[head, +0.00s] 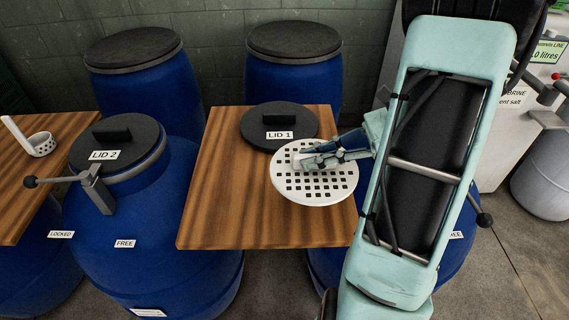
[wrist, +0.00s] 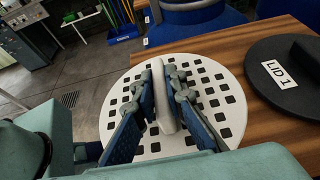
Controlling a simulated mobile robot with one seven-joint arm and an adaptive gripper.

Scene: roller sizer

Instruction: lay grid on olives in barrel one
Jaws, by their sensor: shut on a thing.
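The grid (head: 318,197) is a white round plate with square holes. In the wrist view, the grid (wrist: 231,82) has an upright white handle (wrist: 160,88) at its middle. My gripper (head: 322,158) is shut on that handle, with its blue fingers (wrist: 163,98) on both sides. The grid is level, over the right part of the wooden table, and reaches past its edge; I cannot tell whether it touches the top. Lid 1 (head: 279,127) lies on the table just behind the grid. A blue barrel (head: 325,268) at the right is mostly hidden by table and arm; its inside and any olives are unseen.
The wooden table (head: 225,205) is bare at its left and front. A blue barrel (head: 150,235) with lid 2 (head: 112,146) and a lever clamp (head: 93,183) stands left of it. Two closed barrels stand behind. A white machine (head: 515,110) is at the right.

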